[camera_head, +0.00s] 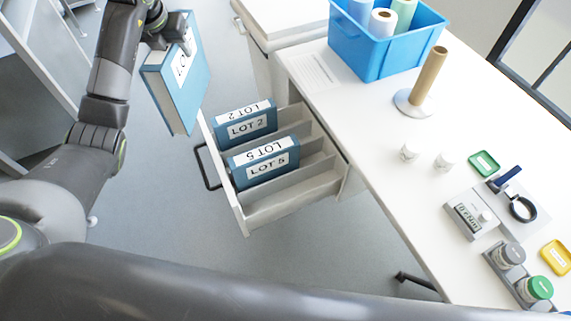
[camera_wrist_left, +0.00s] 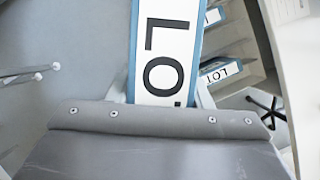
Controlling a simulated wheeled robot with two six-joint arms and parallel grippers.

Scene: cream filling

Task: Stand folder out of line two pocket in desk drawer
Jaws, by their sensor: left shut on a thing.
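My left gripper (camera_head: 166,36) is shut on a blue folder (camera_head: 190,92) with a white label. It holds the folder tilted in the air, beyond the far left of the open drawer. The label reads "LO..." in the left wrist view (camera_wrist_left: 168,50); the rest is hidden by the gripper. The desk drawer (camera_head: 243,217) is pulled out, with divided pockets. A blue LOT 2 folder (camera_head: 247,127) and a blue LOT 5 folder (camera_head: 263,172) stand in it. Empty pockets show between and in front of them. My right gripper is not in view.
The white desk (camera_head: 370,130) carries a blue bin (camera_head: 385,58) of rolls, a wooden post on a round base (camera_head: 428,78), small white jars, a scale (camera_head: 472,212) and lidded jars. Open floor lies left of the drawer. My dark arm link crosses the bottom.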

